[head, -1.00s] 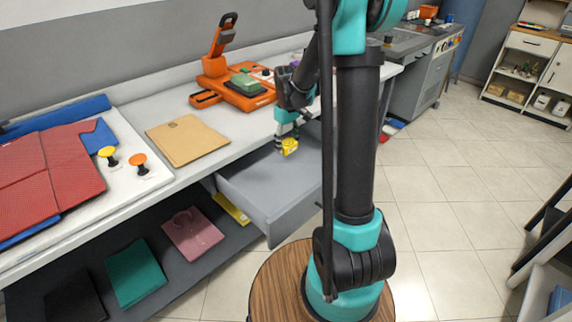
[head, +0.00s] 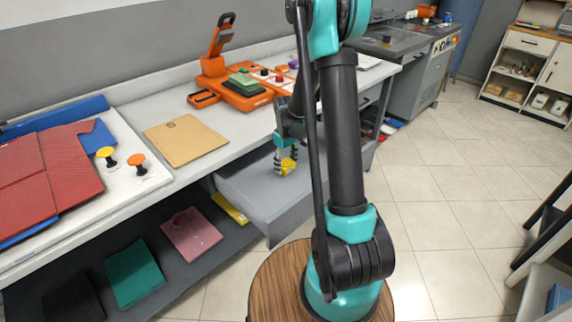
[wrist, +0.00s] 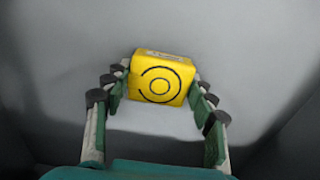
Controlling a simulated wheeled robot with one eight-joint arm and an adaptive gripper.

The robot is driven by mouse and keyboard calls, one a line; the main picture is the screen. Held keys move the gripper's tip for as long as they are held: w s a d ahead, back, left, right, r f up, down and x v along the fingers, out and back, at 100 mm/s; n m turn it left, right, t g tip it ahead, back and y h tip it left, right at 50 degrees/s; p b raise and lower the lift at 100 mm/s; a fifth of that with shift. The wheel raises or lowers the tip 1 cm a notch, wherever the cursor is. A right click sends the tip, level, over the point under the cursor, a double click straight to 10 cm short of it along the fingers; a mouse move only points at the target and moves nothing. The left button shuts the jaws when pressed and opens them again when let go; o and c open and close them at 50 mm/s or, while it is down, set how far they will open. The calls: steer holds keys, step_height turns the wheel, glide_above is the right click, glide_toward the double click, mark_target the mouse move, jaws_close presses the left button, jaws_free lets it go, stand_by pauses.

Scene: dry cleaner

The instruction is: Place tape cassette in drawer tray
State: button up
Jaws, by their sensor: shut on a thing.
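The yellow tape cassette (wrist: 160,80), marked with a black ring, is between the fingers of my gripper (wrist: 158,92) in the wrist view. In the head view, my gripper (head: 286,165) points down inside the open drawer tray (head: 262,222), shut on the yellow cassette (head: 288,168). The cassette is low over the grey tray floor, which also fills the background of the wrist view (wrist: 250,50). I cannot tell whether it touches the floor.
The drawer sticks out below the white counter (head: 235,152). On the counter are a tan folder (head: 185,140), an orange device (head: 245,98) and red mats (head: 45,175). Folded cloths, one green (head: 133,272) and one pink (head: 192,235), lie on the lower shelf.

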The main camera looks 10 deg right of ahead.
mark_target(286, 163)
steer(key=o, duration=1.2)
steer(key=shift+f, duration=0.1)
steer(key=shift+c, duration=0.2)
step_height(286, 163, up, 12)
